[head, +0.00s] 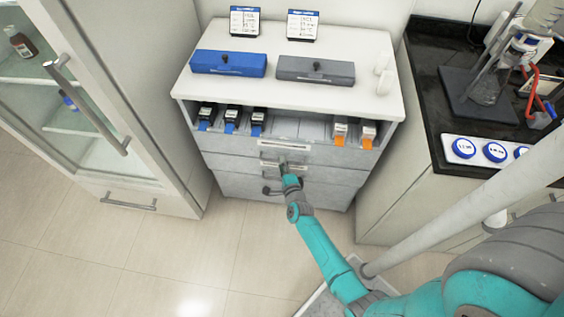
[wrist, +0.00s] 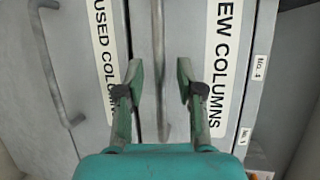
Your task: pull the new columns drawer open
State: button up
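The new columns drawer shows in the wrist view by its "NEW COLUMNS" label (wrist: 222,70). Its grey bar handle (wrist: 158,50) runs up and down the middle of that view. My gripper (wrist: 160,85) is open, with one finger on each side of this handle. Both fingers look apart from the bar, and nothing is held. In the head view my gripper (head: 284,169) is at the cabinet's drawer fronts and partly hides them. The drawer looks shut there, its front about flush with the others.
The used columns drawer, with its own handle (wrist: 52,70), lies beside it in the wrist view. The cabinet top (head: 215,88) carries a blue case (head: 228,65) and a grey case (head: 315,71). A glass-door cabinet stands left, a dark bench right. The floor in front (head: 180,250) is clear.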

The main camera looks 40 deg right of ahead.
jog(key=shift+x, duration=0.95)
grip_shut()
